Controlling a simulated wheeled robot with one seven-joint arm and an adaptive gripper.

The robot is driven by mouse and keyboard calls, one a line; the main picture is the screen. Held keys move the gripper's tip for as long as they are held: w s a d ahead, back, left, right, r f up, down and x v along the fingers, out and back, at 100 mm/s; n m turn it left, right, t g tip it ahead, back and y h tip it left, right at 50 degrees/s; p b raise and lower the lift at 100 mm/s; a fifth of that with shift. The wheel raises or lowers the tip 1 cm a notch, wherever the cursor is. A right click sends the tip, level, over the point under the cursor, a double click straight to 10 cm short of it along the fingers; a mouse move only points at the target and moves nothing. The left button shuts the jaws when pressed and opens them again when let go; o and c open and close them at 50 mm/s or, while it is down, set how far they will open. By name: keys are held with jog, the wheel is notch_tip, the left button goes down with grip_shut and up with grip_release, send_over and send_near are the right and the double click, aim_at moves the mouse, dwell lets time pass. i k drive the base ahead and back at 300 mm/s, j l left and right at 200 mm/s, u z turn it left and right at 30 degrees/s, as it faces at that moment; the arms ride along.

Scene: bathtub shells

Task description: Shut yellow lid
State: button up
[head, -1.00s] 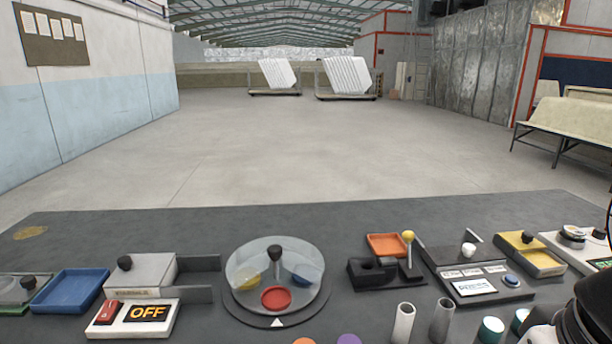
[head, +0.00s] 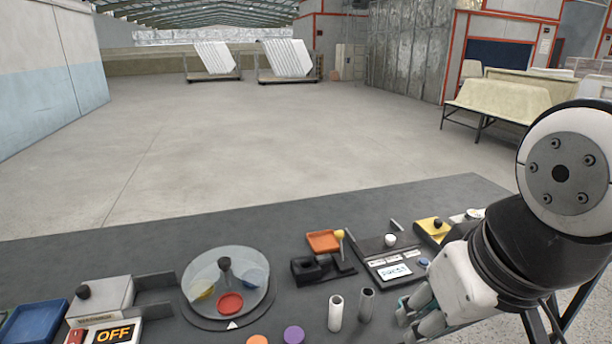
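A panel with a white knob (head: 391,240) and an orange tray (head: 323,241) lie left of the lid. Two upright tubes, one white (head: 335,313) and one grey (head: 366,304), stand left of my gripper. A round clear-covered dish (head: 226,283) is further left.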

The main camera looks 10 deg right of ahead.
aim_at(434, 227)
jog(key=z, duration=0.75)
jog(key=i+l+z, duration=0.1)
jog(key=i+l, duration=0.6)
jog(key=i, duration=0.2)
jog(key=z, duration=0.05)
